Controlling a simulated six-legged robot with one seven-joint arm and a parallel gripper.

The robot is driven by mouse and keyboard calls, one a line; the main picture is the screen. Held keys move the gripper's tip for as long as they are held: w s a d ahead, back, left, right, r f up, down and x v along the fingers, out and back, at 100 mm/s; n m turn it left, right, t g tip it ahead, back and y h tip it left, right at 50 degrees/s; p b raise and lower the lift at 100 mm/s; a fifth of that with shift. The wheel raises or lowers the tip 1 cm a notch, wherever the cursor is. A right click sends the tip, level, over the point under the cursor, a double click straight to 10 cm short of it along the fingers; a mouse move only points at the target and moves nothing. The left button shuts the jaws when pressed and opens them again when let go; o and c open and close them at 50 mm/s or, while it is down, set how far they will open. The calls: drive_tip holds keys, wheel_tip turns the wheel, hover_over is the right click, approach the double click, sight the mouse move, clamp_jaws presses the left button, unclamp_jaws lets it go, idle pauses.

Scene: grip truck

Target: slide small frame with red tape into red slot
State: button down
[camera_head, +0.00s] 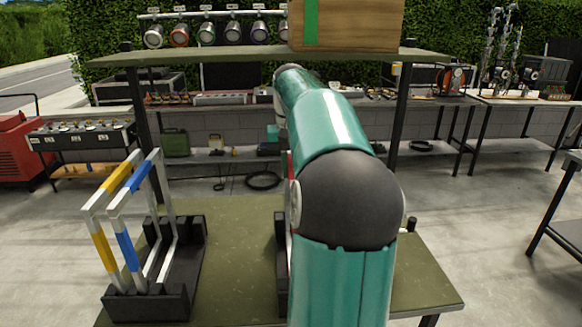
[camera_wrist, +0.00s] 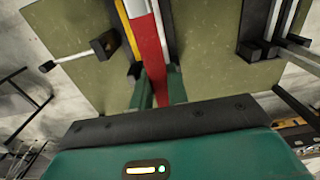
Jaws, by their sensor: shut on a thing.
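In the wrist view, a white frame bar with red tape (camera_head: 290,165) (camera_wrist: 150,48) runs between the green fingers of my gripper (camera_wrist: 161,88). The fingers are shut on the small frame with red tape. I cannot tell whether the frame sits inside a slot. In the head view my green arm covers the gripper and most of the frame. A black slot holder (camera_head: 282,258) shows partly at the arm's left edge.
Frames with yellow (camera_head: 103,250) and blue tape (camera_head: 125,250) stand in a black rack (camera_head: 150,305) on the left of the green table (camera_head: 235,235). A wooden box (camera_head: 355,25) sits on the shelf above. A black block with a rod (camera_wrist: 103,46) is left in the wrist view.

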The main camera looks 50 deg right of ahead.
drive_tip(key=shift+f, duration=0.15)
drive_tip(key=c, duration=1.3)
unclamp_jaws()
wheel_tip(320, 180, up, 14)
drive_tip(key=shift+f, duration=0.1)
